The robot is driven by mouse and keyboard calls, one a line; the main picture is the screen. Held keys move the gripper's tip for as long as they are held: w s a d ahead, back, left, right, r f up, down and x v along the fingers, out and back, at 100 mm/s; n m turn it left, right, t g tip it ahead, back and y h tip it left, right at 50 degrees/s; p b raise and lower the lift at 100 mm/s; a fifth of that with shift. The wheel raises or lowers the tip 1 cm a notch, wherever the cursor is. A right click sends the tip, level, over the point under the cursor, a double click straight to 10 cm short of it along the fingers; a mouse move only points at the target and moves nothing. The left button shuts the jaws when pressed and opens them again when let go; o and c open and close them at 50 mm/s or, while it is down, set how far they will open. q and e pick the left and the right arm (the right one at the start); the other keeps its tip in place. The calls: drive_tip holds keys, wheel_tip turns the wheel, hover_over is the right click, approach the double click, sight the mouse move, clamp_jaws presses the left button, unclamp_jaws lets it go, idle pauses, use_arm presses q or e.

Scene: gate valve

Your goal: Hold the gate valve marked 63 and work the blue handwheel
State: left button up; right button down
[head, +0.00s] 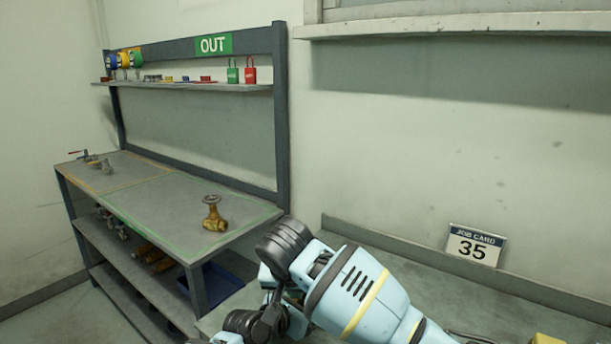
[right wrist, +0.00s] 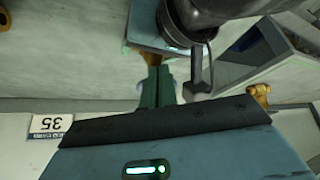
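A brass gate valve (head: 212,218) stands on the bench at the left in the head view, its round wheel on top looking brown. I cannot read a number on it. A brass fitting also shows at the right of the upturned right wrist view (right wrist: 260,92). No valve with a blue handwheel shows clearly. My right arm reaches across the lower middle of the head view, and my right gripper (head: 268,324) is partly hidden by its own links. My left gripper is not in view.
The job card (head: 474,246) reading 35 stands on the right counter (head: 390,250). The bench (head: 140,196) carries small fittings (head: 100,163) at its far left. Its upper shelf (head: 215,87) holds coloured wheels, small parts and green and red padlocks. A blue bin (head: 222,284) sits below.

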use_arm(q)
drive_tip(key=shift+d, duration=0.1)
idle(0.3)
use_arm(e)
drive_tip(key=shift+s+a, duration=0.1)
drive_tip(key=shift+s, duration=0.2)
wheel_tip(320, 180, up, 6)
idle(0.7)
drive_tip(key=shift+r, duration=0.1)
drive_tip(key=shift+s+d+r, duration=0.1)
drive_tip(key=shift+d+r, duration=0.1)
drive_tip(key=shift+d, duration=0.25)
drive_tip(key=shift+s+d+r, duration=0.1)
drive_tip(key=shift+d+r, duration=0.1)
drive_tip(key=shift+d, duration=0.25)
